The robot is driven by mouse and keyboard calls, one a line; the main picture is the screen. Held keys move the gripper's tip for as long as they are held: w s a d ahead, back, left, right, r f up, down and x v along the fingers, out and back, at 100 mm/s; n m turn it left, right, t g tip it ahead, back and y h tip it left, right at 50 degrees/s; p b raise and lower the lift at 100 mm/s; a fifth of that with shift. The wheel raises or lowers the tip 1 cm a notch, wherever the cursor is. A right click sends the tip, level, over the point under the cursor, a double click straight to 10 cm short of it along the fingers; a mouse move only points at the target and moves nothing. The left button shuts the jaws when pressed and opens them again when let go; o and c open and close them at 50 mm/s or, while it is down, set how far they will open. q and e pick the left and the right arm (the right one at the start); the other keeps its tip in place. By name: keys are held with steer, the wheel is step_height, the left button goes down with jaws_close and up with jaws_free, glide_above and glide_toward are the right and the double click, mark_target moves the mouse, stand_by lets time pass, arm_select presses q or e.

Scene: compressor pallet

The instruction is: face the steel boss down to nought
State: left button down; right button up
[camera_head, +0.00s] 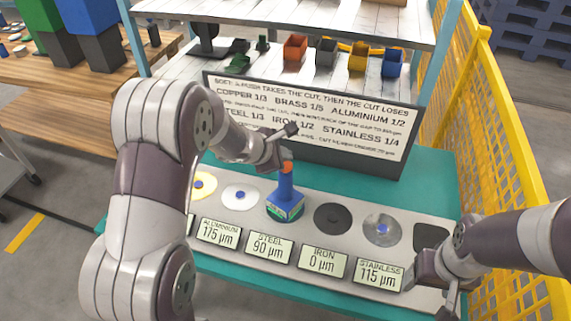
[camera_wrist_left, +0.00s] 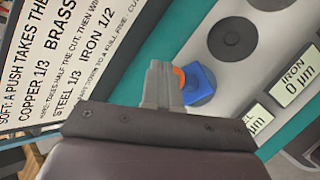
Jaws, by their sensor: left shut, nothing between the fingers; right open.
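A blue tool (camera_head: 285,190) with an orange top stands upright on the plate in the steel place, above the label reading STEEL 90 µm (camera_head: 268,247). The steel boss beneath it is hidden. My left gripper (camera_head: 283,158) is shut and empty close to the tool's top; whether they touch is unclear. In the left wrist view the shut fingers (camera_wrist_left: 160,72) overlap the edge of the orange top, with the blue tool (camera_wrist_left: 200,85) beyond. My right gripper (camera_head: 447,299) is open and empty at the plate's right end, partly cut off.
A dark iron disc (camera_head: 332,218) reads 0 µm, a stainless disc (camera_head: 382,229) reads 115 µm and a pale aluminium disc (camera_head: 239,196) reads 175 µm. A rule board (camera_head: 345,125) stands behind the plate. A yellow mesh fence (camera_head: 510,160) bounds the right.

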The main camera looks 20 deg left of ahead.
arm_select(q)
steer(key=shift+f, duration=0.1)
stand_by(0.8)
steer(key=shift+f+b, duration=0.35)
steer(key=shift+b, duration=0.25)
steer(key=shift+f+b, duration=0.75)
steer(key=shift+b, duration=0.05)
stand_by(0.6)
steer(key=shift+r, duration=0.1)
steer(key=shift+r+p, duration=0.9)
steer(key=shift+r, duration=0.15)
steer(key=shift+r, duration=0.1)
step_height(320, 180, up, 5)
steer(key=p, duration=0.4)
